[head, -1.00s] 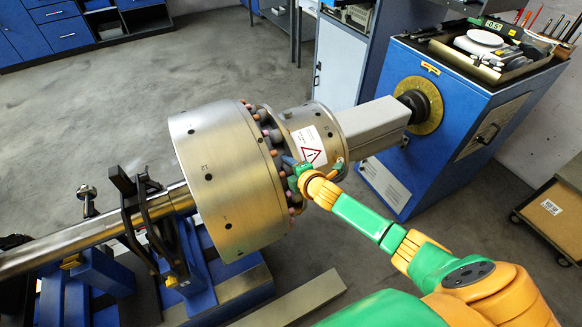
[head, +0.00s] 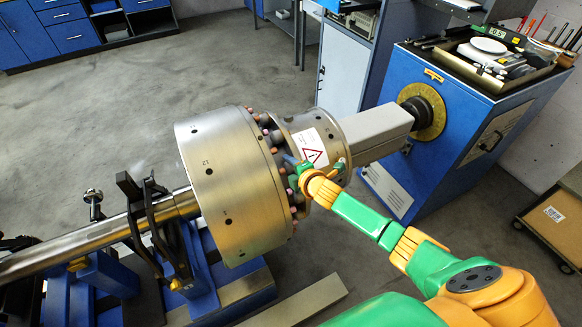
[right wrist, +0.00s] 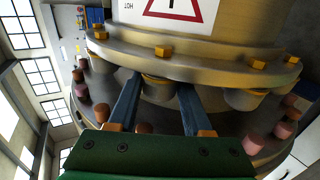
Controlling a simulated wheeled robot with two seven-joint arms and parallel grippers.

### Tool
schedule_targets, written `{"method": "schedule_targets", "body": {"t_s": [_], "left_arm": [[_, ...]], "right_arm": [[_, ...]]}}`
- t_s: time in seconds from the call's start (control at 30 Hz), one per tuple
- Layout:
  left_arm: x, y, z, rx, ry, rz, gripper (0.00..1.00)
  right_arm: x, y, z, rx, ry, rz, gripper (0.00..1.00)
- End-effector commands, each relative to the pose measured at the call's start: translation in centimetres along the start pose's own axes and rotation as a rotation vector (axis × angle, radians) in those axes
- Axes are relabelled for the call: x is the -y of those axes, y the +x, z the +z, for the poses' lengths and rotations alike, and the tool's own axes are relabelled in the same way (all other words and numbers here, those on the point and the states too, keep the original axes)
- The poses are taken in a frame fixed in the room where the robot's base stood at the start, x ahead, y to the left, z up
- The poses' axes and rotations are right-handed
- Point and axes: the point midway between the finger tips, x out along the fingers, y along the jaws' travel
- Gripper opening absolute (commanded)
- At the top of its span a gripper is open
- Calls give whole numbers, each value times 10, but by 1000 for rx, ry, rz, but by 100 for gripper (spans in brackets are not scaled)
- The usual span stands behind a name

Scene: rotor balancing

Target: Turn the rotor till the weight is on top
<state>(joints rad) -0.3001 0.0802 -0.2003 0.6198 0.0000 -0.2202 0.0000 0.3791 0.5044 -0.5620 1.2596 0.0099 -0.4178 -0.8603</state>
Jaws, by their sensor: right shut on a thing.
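The rotor (head: 235,195) is a large steel drum with small dark holes and marks around it. It lies on its side on a shaft (head: 95,238). A ring of pink and orange-tipped pegs lines its right face, beside a flange (head: 312,140) with a warning label. My right gripper (head: 294,170) is at that flange's near side. In the right wrist view its two blue fingers (right wrist: 157,92) straddle a yellow-rimmed stub (right wrist: 158,82) under the flange and are shut on it. No weight can be told apart on the rotor. My left gripper is not in view.
A grey drive shaft cover (head: 375,133) links the flange to a blue machine cabinet (head: 450,130) with a scale (head: 488,46) and tools on top. Blue supports with a dark clamp (head: 150,225) carry the shaft at left. A cart (head: 555,220) stands far right.

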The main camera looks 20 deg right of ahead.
Motion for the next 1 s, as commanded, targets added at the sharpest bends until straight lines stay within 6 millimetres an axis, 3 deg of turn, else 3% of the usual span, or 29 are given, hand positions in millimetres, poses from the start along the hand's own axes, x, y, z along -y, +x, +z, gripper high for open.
{"method": "schedule_targets", "body": {"t_s": [0.03, 0.07, 0.17, 0.53, 0.8, 1.0], "left_arm": [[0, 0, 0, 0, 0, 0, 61], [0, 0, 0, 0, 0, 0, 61], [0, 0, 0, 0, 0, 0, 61], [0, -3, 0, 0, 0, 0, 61], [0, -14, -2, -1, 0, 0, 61], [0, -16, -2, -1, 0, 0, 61]], "right_arm": [[-4, 0, -1, -3, 0, 10, 0], [-4, 0, -1, -3, 0, 10, 55], [-3, 0, -1, -3, 0, 8, 79], [0, -7, -1, -3, 0, 1, 79], [-3, -50, -1, -3, -2, 6, 79], [-3, -71, 0, -2, -1, 10, 79]]}}
